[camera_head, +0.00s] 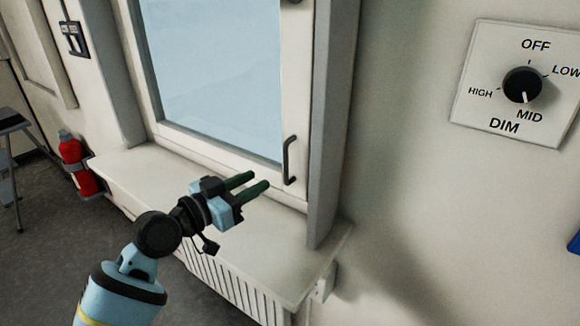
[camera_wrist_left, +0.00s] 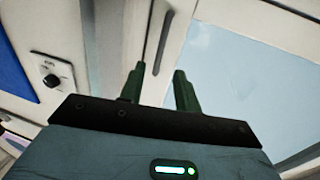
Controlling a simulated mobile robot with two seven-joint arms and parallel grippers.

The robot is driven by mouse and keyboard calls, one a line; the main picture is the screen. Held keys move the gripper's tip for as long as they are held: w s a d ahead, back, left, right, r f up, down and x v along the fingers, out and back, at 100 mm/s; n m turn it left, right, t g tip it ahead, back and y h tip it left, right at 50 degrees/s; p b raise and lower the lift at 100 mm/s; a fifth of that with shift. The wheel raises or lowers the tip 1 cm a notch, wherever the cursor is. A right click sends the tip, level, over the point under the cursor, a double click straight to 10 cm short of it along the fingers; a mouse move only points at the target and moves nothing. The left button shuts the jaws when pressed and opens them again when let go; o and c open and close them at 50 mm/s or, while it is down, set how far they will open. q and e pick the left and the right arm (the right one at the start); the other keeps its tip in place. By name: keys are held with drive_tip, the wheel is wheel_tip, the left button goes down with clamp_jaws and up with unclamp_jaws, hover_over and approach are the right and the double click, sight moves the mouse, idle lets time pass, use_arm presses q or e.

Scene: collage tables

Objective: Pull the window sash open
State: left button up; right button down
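The window sash (camera_head: 297,95) has a pale frame around a light blue pane and looks closed in its frame. A dark bar handle (camera_head: 288,160) is upright on its lower right side. My left gripper (camera_head: 261,181) points at the handle from the left, with its two green fingers apart and nothing between them. The fingertips look short of the handle, not touching it. In the left wrist view the gripper (camera_wrist_left: 159,70) shows its fingers spread, with the dark handle (camera_wrist_left: 162,42) appearing in line between them. My right gripper is not in view.
A sill (camera_head: 150,175) over a radiator (camera_head: 225,280) runs below the window. A grey frame side (camera_head: 332,120) juts out right of the sash. A dimmer panel (camera_head: 480,105) is on the right wall. A red extinguisher (camera_head: 75,160) stands at left.

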use_arm(q)
drive_tip(key=shift+w+r, duration=0.1)
drive_tip(key=x, duration=0.7)
drive_tip(key=shift+w+d, duration=0.15)
drive_tip(key=shift+d, duration=0.1)
clamp_jaws()
idle(0.4)
